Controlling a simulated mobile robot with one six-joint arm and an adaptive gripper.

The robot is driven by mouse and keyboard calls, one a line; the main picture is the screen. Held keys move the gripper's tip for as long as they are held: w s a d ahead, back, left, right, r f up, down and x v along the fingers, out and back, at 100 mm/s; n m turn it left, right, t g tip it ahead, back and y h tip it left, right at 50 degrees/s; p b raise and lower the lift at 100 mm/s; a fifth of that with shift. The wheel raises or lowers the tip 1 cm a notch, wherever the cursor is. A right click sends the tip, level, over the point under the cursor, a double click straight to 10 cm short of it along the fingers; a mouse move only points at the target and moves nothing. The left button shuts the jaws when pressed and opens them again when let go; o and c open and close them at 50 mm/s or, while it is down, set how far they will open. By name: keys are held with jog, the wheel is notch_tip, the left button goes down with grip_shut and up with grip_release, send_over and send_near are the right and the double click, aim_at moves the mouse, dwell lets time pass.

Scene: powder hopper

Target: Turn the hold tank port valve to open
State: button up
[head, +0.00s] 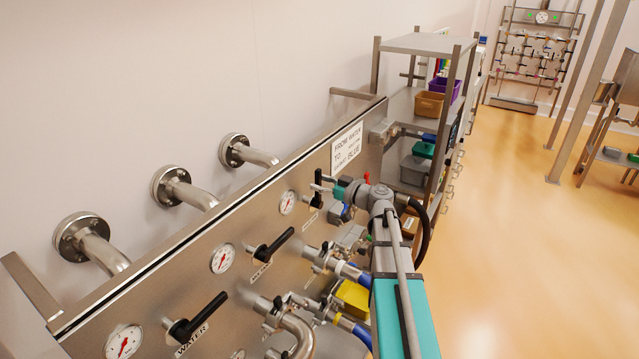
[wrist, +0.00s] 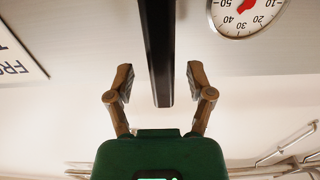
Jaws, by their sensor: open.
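A black lever handle (wrist: 158,50) runs down between the fingers of my gripper (wrist: 160,84) in the wrist view. The gripper is open, with a visible gap on each side of the lever. In the head view, my gripper (head: 336,189) is at the far valve on the steel panel, beside its black lever (head: 318,178). The small label (head: 309,219) by this valve is too small to read. My wrist hides part of the valve.
Two more black levers, the near one (head: 198,318) labelled WATER and a middle one (head: 273,245), stick out from the panel (head: 170,275). Gauges, pipes and hoses crowd it. A shelf rack (head: 415,43) stands beyond. The floor (head: 520,230) to the right is clear.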

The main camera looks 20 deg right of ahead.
jog(key=v, duration=0.8)
jog(key=shift+s, duration=0.1)
dwell(0.4)
